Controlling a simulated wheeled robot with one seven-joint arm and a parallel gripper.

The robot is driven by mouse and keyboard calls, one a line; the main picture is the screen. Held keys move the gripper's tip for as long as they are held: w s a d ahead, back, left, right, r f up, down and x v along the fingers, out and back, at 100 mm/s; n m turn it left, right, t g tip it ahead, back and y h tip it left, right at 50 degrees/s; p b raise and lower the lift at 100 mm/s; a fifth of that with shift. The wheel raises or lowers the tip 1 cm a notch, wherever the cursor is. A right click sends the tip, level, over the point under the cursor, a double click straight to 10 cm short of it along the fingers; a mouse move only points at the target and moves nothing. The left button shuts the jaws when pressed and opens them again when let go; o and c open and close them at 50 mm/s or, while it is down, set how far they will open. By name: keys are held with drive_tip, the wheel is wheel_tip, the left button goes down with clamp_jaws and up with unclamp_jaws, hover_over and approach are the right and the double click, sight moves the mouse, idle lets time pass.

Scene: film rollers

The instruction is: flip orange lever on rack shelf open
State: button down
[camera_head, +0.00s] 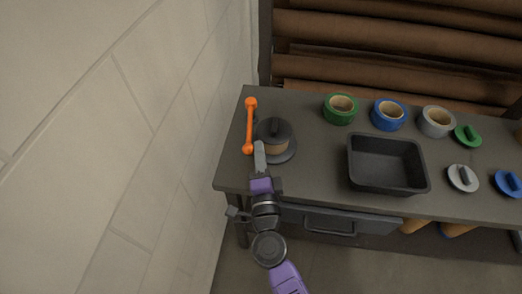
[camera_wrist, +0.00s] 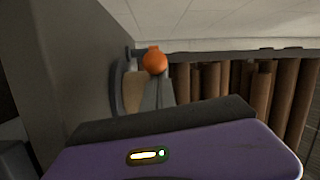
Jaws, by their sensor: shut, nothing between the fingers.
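The orange lever (camera_head: 249,127) is a thin bar with a round knob at each end, at the left end of the dark table in the head view. In the wrist view its orange knob (camera_wrist: 154,61) shows just beyond my fingertips. My gripper (camera_head: 260,148) is shut and empty, with its fingers pointing away over the table's left part. It is right of the lever's near knob, and I cannot tell whether they touch. In the wrist view my gripper (camera_wrist: 157,92) partly hides the lever below the knob. A dark round holder with a knob on top (camera_head: 273,130) stands just beyond my fingers.
A light block wall (camera_head: 130,120) rises close on the left. Green (camera_head: 341,118), blue (camera_head: 377,121) and grey (camera_head: 424,126) tape rolls stand at the back of the table. A black tray (camera_head: 353,180) sits at centre right, with coloured lids to its right. Brown rolls (camera_head: 380,25) hang behind.

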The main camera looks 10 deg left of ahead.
drive_tip(key=a+p, duration=0.2)
drive_tip(key=a, duration=0.9)
drive_tip(key=shift+w, duration=0.1)
drive_tip(key=shift+w+a+r, duration=0.15)
drive_tip(key=shift+w+a, duration=0.05)
drive_tip(key=shift+a, duration=0.55)
drive_tip(key=shift+w+a+r, duration=0.1)
drive_tip(key=shift+w+a, duration=0.05)
drive_tip(key=shift+a, duration=0.55)
drive_tip(key=shift+h, duration=0.3)
drive_tip(key=s+d, duration=0.1)
drive_tip(key=s, duration=0.1)
drive_tip(key=s+d, duration=0.1)
drive_tip(key=s, duration=0.1)
drive_tip(key=s+f, duration=0.1)
drive_tip(key=s, duration=0.1)
drive_tip(key=shift+d, duration=0.4)
drive_tip(key=shift+s+d, duration=0.35)
drive_tip(key=shift+d, duration=0.15)
drive_tip(key=shift+m, duration=0.3)
